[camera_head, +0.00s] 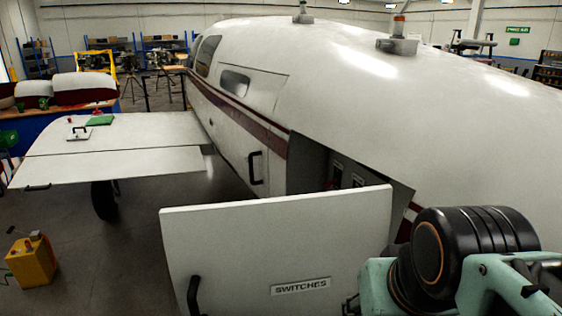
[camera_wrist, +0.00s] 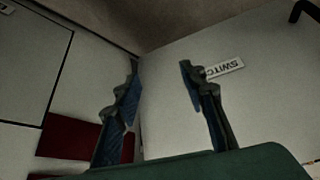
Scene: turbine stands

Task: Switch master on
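An open white door panel (camera_head: 235,245) labelled "SWITCHES" (camera_head: 300,286) stands out from the side of the white aircraft. It has a black handle (camera_head: 194,296) at its lower left. Behind it is a dark opening (camera_head: 308,165) in the fuselage, with small panels (camera_head: 336,174) and a bit of red partly showing over the door's top edge. I cannot make out which is the master switch. My gripper (camera_wrist: 160,78) is open and empty in the wrist view, with the label (camera_wrist: 225,69), upside down and partly cut, beyond the right finger. In the head view my arm hides most of the gripper.
The white fuselage (camera_head: 300,55) fills the middle and right. A wing (camera_head: 110,150) with a green item (camera_head: 100,120) on it extends left. A yellow box (camera_head: 32,262) stands on the floor at lower left. Grey floor between wing and door is mostly clear.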

